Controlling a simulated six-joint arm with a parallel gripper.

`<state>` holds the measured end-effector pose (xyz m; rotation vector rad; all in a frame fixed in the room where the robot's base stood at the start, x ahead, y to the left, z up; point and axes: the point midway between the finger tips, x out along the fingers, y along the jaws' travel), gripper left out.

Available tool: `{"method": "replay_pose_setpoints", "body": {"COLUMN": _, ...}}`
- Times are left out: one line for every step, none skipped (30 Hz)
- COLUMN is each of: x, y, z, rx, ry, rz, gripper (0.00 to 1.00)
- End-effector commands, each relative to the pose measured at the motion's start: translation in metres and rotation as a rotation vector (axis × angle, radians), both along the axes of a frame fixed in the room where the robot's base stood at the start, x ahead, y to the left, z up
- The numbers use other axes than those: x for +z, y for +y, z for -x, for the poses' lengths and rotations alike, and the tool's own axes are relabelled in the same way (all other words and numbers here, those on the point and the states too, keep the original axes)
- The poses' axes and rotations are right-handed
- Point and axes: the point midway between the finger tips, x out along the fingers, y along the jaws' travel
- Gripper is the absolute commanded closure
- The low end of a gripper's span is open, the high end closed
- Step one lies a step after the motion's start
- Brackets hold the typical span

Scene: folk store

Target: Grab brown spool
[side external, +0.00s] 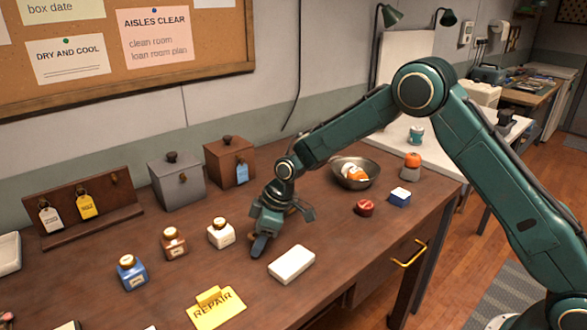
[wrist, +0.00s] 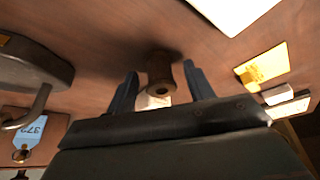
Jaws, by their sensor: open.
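A small brown spool (wrist: 160,66) stands on the dark wooden counter in the wrist view, its round end with a dark hole facing the camera. My gripper (wrist: 161,70) is open, with one dark finger on each side of the spool and visible gaps between. In the side view my gripper (side external: 283,228) is low over the counter, fingers spread. I cannot make out the spool there; the gripper seems to hide it.
A white bottle (side external: 221,234) stands just left of my gripper, with brown (side external: 174,244) and blue (side external: 131,273) bottles beyond. A white block (side external: 292,264) lies in front. A metal bowl (side external: 354,174), a red object (side external: 365,208) and a blue block (side external: 399,198) are to the right.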

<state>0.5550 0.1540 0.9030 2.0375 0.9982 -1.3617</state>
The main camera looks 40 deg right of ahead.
Motion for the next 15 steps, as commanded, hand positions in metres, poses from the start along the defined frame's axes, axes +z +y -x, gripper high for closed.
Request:
{"method": "replay_pose_setpoints", "body": {"x": 0.0001, "y": 0.0, "z": 0.0, "rx": 0.0, "ry": 0.0, "rz": 0.0, "gripper": 0.48}}
{"method": "replay_pose_setpoints", "body": {"x": 0.0001, "y": 0.0, "z": 0.0, "rx": 0.0, "ry": 0.0, "rz": 0.0, "gripper": 0.48}}
{"method": "replay_pose_setpoints", "body": {"x": 0.0002, "y": -0.0001, "z": 0.0, "rx": 0.0, "ry": 0.0, "rz": 0.0, "gripper": 0.48}}
{"method": "replay_pose_setpoints", "body": {"x": 0.0002, "y": -0.0001, "z": 0.0, "rx": 0.0, "ry": 0.0, "rz": 0.0, "gripper": 0.48}}
{"method": "replay_pose_setpoints", "body": {"x": 0.0002, "y": -0.0001, "z": 0.0, "rx": 0.0, "ry": 0.0, "rz": 0.0, "gripper": 0.48}}
{"method": "replay_pose_setpoints", "body": {"x": 0.0002, "y": 0.0, "z": 0.0001, "rx": 0.0, "ry": 0.0, "rz": 0.0, "gripper": 0.48}}
{"method": "replay_pose_setpoints", "body": {"x": 0.0002, "y": -0.0001, "z": 0.0, "rx": 0.0, "ry": 0.0, "rz": 0.0, "gripper": 0.48}}
{"method": "replay_pose_setpoints", "body": {"x": 0.0002, "y": -0.0001, "z": 0.0, "rx": 0.0, "ry": 0.0, "rz": 0.0, "gripper": 0.48}}
{"method": "replay_pose_setpoints", "body": {"x": 0.0003, "y": 0.0, "z": 0.0001, "rx": 0.0, "ry": 0.0, "rz": 0.0, "gripper": 0.48}}
{"method": "replay_pose_setpoints", "body": {"x": 0.0003, "y": -0.0001, "z": 0.0001, "rx": 0.0, "ry": 0.0, "rz": 0.0, "gripper": 0.53}}
{"method": "replay_pose_setpoints", "body": {"x": 0.0003, "y": -0.0001, "z": 0.0001, "rx": 0.0, "ry": 0.0, "rz": 0.0, "gripper": 0.59}}
{"method": "replay_pose_setpoints", "body": {"x": 0.0003, "y": 0.0, "z": 0.0001, "rx": 0.0, "ry": 0.0, "rz": 0.0, "gripper": 0.67}}
{"method": "replay_pose_setpoints", "body": {"x": 0.0003, "y": 0.0, "z": 0.0001, "rx": 0.0, "ry": 0.0, "rz": 0.0, "gripper": 0.73}}
{"method": "replay_pose_setpoints", "body": {"x": 0.0003, "y": 0.0, "z": 0.0001, "rx": 0.0, "ry": 0.0, "rz": 0.0, "gripper": 0.79}}
{"method": "replay_pose_setpoints", "body": {"x": 0.0003, "y": 0.0, "z": 0.0001, "rx": 0.0, "ry": 0.0, "rz": 0.0, "gripper": 0.87}}
